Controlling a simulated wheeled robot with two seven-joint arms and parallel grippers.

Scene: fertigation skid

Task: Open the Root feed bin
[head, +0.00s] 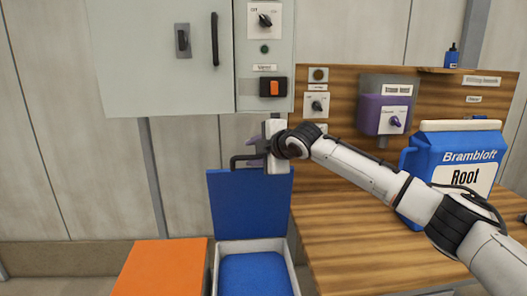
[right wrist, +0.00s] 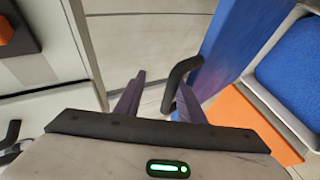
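A bin with a blue lid (head: 250,205) stands low in the middle of the head view. The lid is swung up, about upright, and the white-rimmed box (head: 292,275) shows blue contents. No label shows on it. My right gripper (head: 256,150) is at the lid's top edge. In the right wrist view its purple fingers (right wrist: 160,98) are spread apart. The lid's black handle (right wrist: 180,82) lies close to the right-hand finger; I cannot tell whether they touch. The blue lid (right wrist: 235,40) also shows there. My left gripper is not in view.
An orange lid (head: 160,268) is shut beside the blue bin. A wooden bench (head: 350,245) stands right, with a blue Brambloft Root container (head: 460,150) and a purple dispenser (head: 372,115). A grey cabinet (head: 160,60) hangs above. The floor at left is clear.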

